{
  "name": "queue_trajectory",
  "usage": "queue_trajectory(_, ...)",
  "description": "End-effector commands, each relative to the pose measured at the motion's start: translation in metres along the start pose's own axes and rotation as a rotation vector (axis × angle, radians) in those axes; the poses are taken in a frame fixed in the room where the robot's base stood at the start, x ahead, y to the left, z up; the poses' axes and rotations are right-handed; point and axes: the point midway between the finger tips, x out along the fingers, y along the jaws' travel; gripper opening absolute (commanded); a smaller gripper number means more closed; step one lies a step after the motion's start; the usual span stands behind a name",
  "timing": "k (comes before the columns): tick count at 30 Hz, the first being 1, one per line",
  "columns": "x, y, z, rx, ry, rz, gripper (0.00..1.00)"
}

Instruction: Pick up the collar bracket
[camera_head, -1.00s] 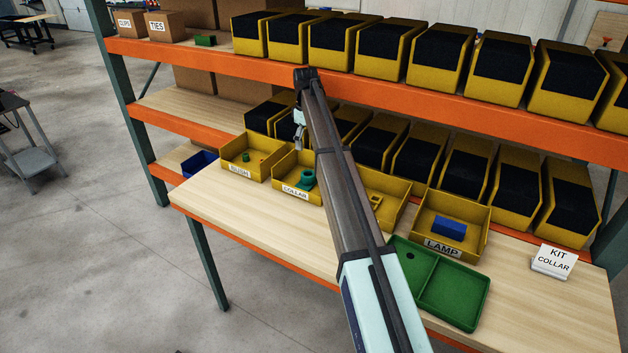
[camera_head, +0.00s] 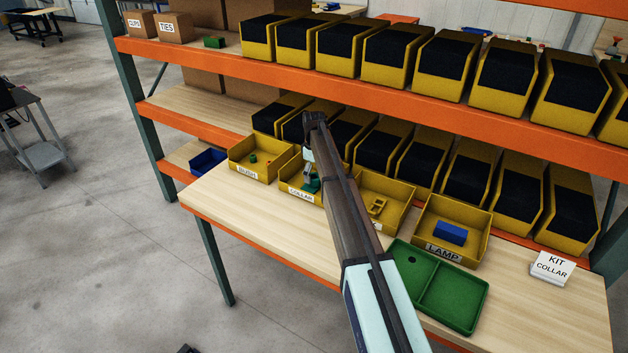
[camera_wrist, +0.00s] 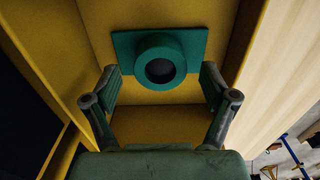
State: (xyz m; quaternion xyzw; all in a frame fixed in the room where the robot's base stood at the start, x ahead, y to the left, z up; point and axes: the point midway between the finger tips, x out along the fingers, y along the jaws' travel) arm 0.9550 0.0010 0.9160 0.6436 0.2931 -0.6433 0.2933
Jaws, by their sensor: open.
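The collar bracket is a green square plate with a round raised collar (camera_wrist: 160,62). It lies in the yellow bin labelled COLLAR (camera_head: 290,190); in the head view my arm and gripper partly cover it. My gripper (camera_wrist: 160,88) is open and points down into this bin. In the wrist view its two fingers stand left and right of the bracket's collar, with space between them and the collar. The fingers appear apart from the bracket.
Beside this bin stand the BUSH bin (camera_head: 253,165) on the left, a bin with a yellow part (camera_head: 376,206), and the LAMP bin (camera_head: 449,232) with a blue block. A green tray (camera_head: 455,295) and a KIT COLLAR sign (camera_head: 551,267) are to the right. An orange shelf beam (camera_head: 400,91) is above.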

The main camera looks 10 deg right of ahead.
Motion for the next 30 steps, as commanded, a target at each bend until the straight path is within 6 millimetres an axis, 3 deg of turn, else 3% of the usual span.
queue_trajectory(6, 0.021, -0.001, 0.001, 0.000, -0.001, -0.001, 0.84)
queue_trajectory(12, 0.023, 0.000, 0.000, 0.000, 0.000, 0.000, 0.84)
queue_trajectory(14, 0.023, 0.000, 0.000, 0.000, 0.000, 0.000, 0.67)
queue_trajectory(19, 0.022, 0.000, 0.000, 0.000, 0.000, -0.001, 0.06)
queue_trajectory(20, 0.022, 0.000, 0.000, 0.000, 0.000, -0.001, 0.00)
queue_trajectory(30, 0.021, 0.000, 0.000, 0.000, 0.000, 0.000, 0.00)
